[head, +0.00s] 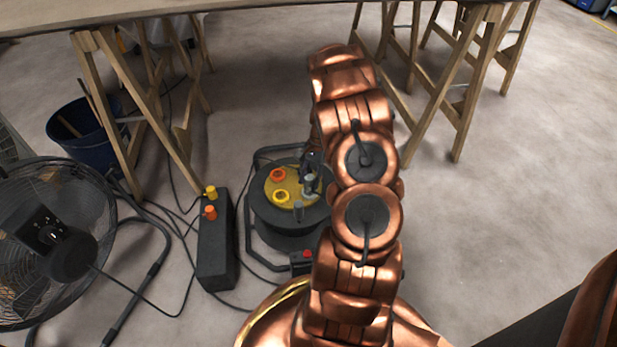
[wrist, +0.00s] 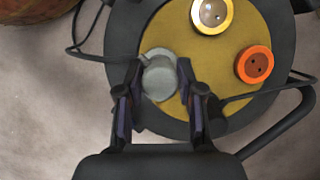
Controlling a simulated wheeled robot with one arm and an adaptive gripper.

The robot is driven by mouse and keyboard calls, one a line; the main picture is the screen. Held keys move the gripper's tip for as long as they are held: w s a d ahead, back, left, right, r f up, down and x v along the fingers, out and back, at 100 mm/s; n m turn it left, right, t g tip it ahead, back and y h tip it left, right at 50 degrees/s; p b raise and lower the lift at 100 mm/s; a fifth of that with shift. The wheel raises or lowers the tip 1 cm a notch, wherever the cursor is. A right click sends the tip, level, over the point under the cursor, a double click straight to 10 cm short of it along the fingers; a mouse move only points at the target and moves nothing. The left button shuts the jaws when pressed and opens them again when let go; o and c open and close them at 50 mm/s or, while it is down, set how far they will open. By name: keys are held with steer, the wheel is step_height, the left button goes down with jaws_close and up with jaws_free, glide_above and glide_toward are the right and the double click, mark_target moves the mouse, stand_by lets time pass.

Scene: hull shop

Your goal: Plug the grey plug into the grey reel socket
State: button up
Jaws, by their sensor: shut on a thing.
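The cable reel (head: 262,220) stands on the floor, black with a yellow face. Its face carries an orange socket (head: 278,175) and a yellow socket (head: 281,196), both empty; they also show in the wrist view, orange (wrist: 255,65) and yellow (wrist: 212,13). The grey plug (wrist: 160,82) is between the fingertips of my gripper (wrist: 160,76), which is shut on it. The grey reel socket (wrist: 157,53) shows partly behind the plug, its lower part hidden. The plug overlaps the socket in this view; I cannot tell whether it is inserted.
A black power block (head: 215,245) with yellow and orange plugs stands left of the reel. A floor fan (head: 60,240) and a blue bucket (head: 88,135) are further left. Cables cross the floor. A trestle table (head: 260,3) spans the back. The floor at right is clear.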

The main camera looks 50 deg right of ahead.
steer(key=shift+f, duration=0.6)
steer(key=shift+a+p, duration=0.1)
steer(key=shift+p, duration=0.9)
stand_by(1.8)
steer(key=shift+f, duration=0.55)
stand_by(0.7)
steer(key=o, duration=1.1)
steer(key=shift+o, duration=0.2)
steer(key=v, duration=1.2)
